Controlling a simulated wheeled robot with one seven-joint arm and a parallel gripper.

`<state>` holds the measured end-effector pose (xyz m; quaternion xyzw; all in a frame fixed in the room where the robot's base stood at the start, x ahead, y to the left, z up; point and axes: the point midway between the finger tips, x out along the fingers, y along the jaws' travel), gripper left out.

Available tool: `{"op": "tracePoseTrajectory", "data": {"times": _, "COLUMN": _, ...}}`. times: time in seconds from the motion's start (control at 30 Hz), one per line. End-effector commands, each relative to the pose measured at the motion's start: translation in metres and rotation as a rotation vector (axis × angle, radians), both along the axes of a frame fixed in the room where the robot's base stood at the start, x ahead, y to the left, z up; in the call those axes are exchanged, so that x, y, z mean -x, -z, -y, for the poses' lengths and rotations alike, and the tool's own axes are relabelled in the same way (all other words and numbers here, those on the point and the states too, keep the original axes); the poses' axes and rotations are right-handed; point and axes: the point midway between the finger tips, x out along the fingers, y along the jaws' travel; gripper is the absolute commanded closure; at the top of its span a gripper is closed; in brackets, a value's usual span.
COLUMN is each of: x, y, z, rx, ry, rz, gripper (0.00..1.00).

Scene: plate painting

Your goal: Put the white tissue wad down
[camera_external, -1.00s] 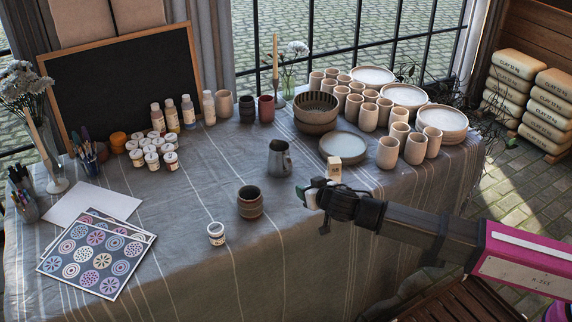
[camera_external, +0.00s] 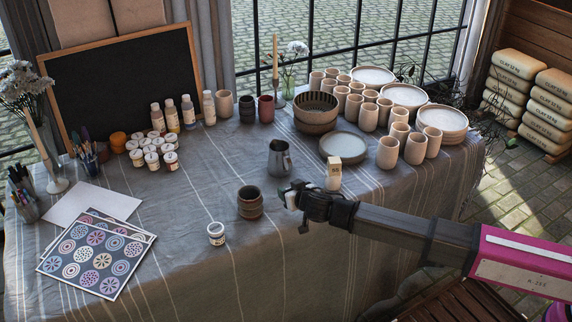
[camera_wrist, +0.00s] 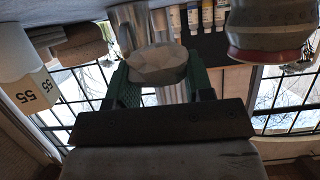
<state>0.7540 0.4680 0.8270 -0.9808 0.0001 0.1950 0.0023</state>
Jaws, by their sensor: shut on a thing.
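My gripper (camera_external: 291,192) is over the table, in front of the metal pitcher (camera_external: 279,160) and right of the dark ribbed cup (camera_external: 250,204). In the wrist view its green fingers (camera_wrist: 160,85) are closed on the white tissue wad (camera_wrist: 158,64), a pale, faceted lump between the fingertips. In the external view the wad is mostly hidden by the gripper. I cannot tell how high it is above the cloth.
A white paint jar (camera_external: 216,234) is front left. Several beige cups (camera_external: 388,153) fill the right. Cloth is bare between the pitcher and the paint jars.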

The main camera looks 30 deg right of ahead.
Motion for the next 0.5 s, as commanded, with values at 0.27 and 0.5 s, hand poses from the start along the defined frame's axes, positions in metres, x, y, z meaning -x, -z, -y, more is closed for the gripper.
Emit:
{"op": "tracePoseTrajectory", "data": {"times": 0.27, "x": -0.009, "y": 0.013, "z": 0.005, "rx": 0.001, "ry": -0.001, "rz": -0.001, "gripper": 0.74}}
{"op": "tracePoseTrajectory", "data": {"times": 0.5, "x": -0.009, "y": 0.043, "z": 0.005, "rx": 0.001, "ry": -0.002, "rz": -0.002, "gripper": 0.74}}
